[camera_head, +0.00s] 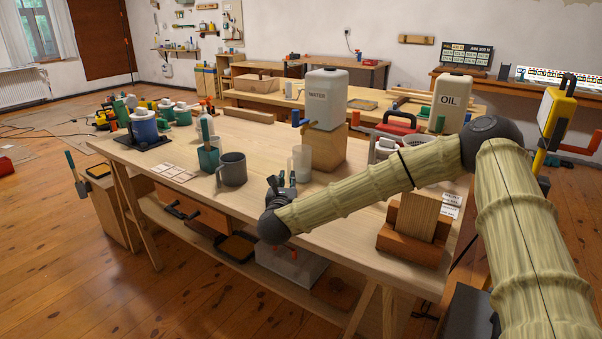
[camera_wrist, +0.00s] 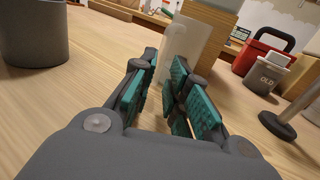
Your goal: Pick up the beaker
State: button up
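The beaker is a whitish, translucent cylinder (camera_head: 301,163) standing upright on the workbench (camera_head: 330,197), in front of a wooden block. In the wrist view the beaker (camera_wrist: 189,42) is just past my fingertips, and the right finger covers part of its lower side. My gripper (camera_head: 281,184) is low over the bench, in front of the beaker and a little to its left. In the wrist view my gripper (camera_wrist: 163,72) has its teal-padded fingers apart, with a gap between them and nothing held. I cannot tell whether a fingertip touches the beaker.
A dark grey mug (camera_head: 232,170) stands left of the beaker, with a teal container (camera_head: 208,158) beyond it. Behind the beaker, a wooden block (camera_head: 325,148) carries a white water canister (camera_head: 326,98). A wooden holder (camera_head: 412,246) stands near the front right.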

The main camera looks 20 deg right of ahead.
aim_at(289, 173)
jog(key=shift+x, duration=2.95)
jog(key=shift+r, duration=0.1)
grip_shut()
